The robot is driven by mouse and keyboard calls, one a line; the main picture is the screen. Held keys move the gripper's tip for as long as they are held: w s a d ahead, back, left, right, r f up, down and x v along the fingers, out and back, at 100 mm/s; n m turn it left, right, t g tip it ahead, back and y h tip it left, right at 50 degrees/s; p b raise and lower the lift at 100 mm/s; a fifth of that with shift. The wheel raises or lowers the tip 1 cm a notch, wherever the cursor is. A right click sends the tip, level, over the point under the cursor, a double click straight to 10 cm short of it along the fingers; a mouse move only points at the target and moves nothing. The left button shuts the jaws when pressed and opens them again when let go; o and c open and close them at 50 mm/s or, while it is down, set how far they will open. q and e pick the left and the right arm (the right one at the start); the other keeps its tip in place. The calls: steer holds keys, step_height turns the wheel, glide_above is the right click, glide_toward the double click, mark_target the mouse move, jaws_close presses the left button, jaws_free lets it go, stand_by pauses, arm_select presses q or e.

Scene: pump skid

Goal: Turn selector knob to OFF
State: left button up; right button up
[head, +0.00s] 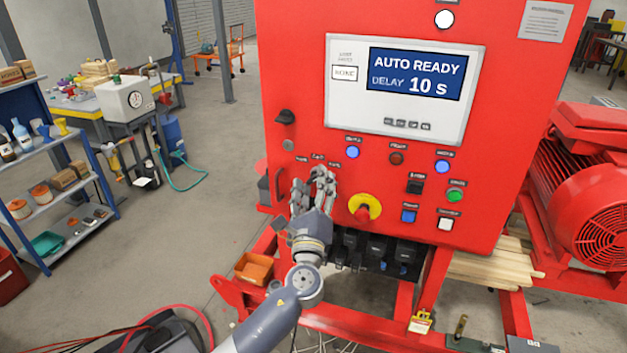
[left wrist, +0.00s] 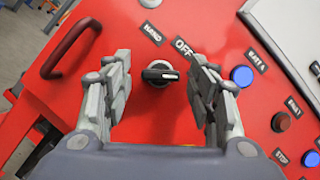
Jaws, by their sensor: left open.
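The selector knob (left wrist: 160,73) is a black round knob on the red panel in the left wrist view. Its bar lies level in that view, with a white mark at the right end, pointing to the right of the OFF label (left wrist: 184,48). The HAND label (left wrist: 153,33) is on the other side of OFF. A third label position is hidden by the right finger. My left gripper (left wrist: 161,62) is open, with one finger on each side of the knob and a visible gap. In the head view my left gripper (head: 313,180) covers the knob.
A yellow-ringed red emergency stop (head: 365,208) is just right of my left gripper. Blue, red and green buttons and a display (head: 418,80) are farther right. A panel handle (left wrist: 68,45) is left of the knob. An orange bin (head: 254,268) is below.

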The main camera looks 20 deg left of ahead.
arm_select(q)
steer(key=shift+w, duration=0.15)
steer(key=shift+c, duration=0.3)
arm_select(e)
steer(key=shift+s+a, duration=0.15)
steer(key=shift+s, duration=0.05)
arm_select(q)
steer(key=c, duration=1)
arm_select(e)
steer(key=shift+a, duration=0.25)
arm_select(q)
steer(key=shift+n, duration=0.3)
steer(key=shift+n+g+y+b, duration=0.4)
steer(key=shift+n+y, duration=0.1)
steer(key=shift+n, duration=0.6)
steer(key=n, duration=0.1)
steer(key=n+g, duration=0.1)
steer(key=n, duration=0.1)
steer(key=shift+d+r, duration=0.1)
steer(key=shift+r, duration=0.1)
steer(key=shift+n+g+y, duration=0.3)
steer(key=shift+n, duration=0.6)
steer(key=shift+r+n+g+p, duration=0.1)
steer(key=shift+n+g+p, duration=0.6)
steer(key=shift+n, duration=0.9)
arm_select(e)
steer(key=shift+w+d+r, duration=0.15)
steer(key=shift+d+r, duration=0.15)
